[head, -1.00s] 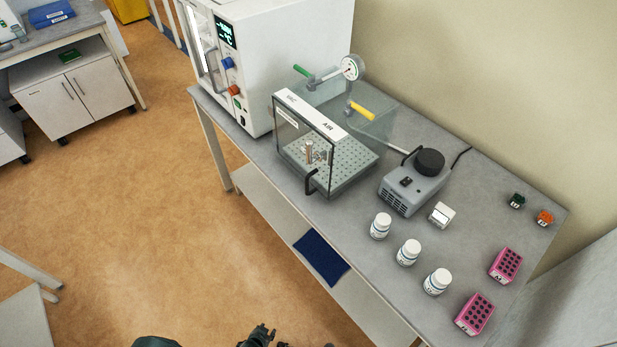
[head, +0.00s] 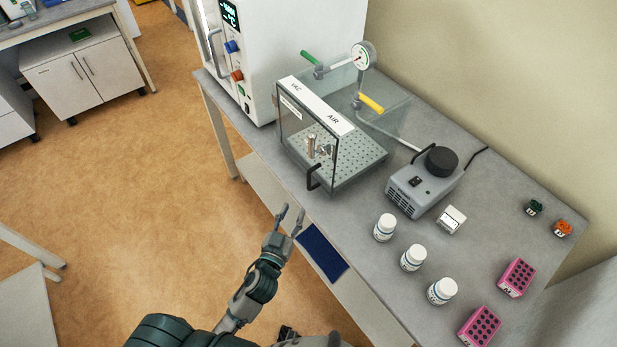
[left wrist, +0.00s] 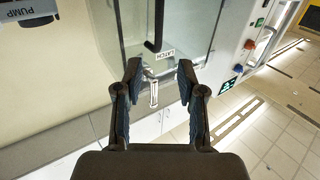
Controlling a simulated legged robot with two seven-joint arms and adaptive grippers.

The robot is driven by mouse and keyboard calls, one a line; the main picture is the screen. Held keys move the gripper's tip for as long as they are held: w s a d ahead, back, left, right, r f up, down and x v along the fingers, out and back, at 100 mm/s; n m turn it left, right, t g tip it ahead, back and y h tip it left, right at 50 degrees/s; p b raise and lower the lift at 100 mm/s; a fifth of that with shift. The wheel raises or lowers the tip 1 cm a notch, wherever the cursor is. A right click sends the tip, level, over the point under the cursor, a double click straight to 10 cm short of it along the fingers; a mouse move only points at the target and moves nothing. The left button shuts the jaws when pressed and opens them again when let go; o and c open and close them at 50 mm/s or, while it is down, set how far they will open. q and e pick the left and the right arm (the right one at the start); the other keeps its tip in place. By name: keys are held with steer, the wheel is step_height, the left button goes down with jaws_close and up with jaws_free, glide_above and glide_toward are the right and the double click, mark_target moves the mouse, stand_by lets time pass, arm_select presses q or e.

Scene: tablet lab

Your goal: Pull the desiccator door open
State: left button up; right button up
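The desiccator (head: 340,150) is a clear box with a white VAC/AIR top strip and a perforated shelf, standing on the bench. Its clear front door looks shut. The black bar handle (head: 313,177) is at the door's lower right in the head view. In the left wrist view the handle (left wrist: 155,28) is beyond the fingertips, by a LATCH label (left wrist: 166,54). My left gripper (head: 291,212) is open and empty, in front of the bench edge and apart from the handle. In the left wrist view its fingers (left wrist: 160,76) are spread. The fingers of my right gripper do not show.
A white oven (head: 290,55) stands left of the desiccator. A pump (head: 422,185) stands to its right, with a hose, near white bottles (head: 413,257) and pink racks (head: 481,326). The floor before the bench is clear.

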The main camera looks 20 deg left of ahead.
mark_target(308, 181)
arm_select(q)
steer(key=w, duration=0.4)
steer(key=w+d+p, duration=0.1)
steer(key=w, duration=0.8)
steer(key=shift+w+d+f, duration=0.1)
steer(key=shift+w+d, duration=0.05)
jaws_close()
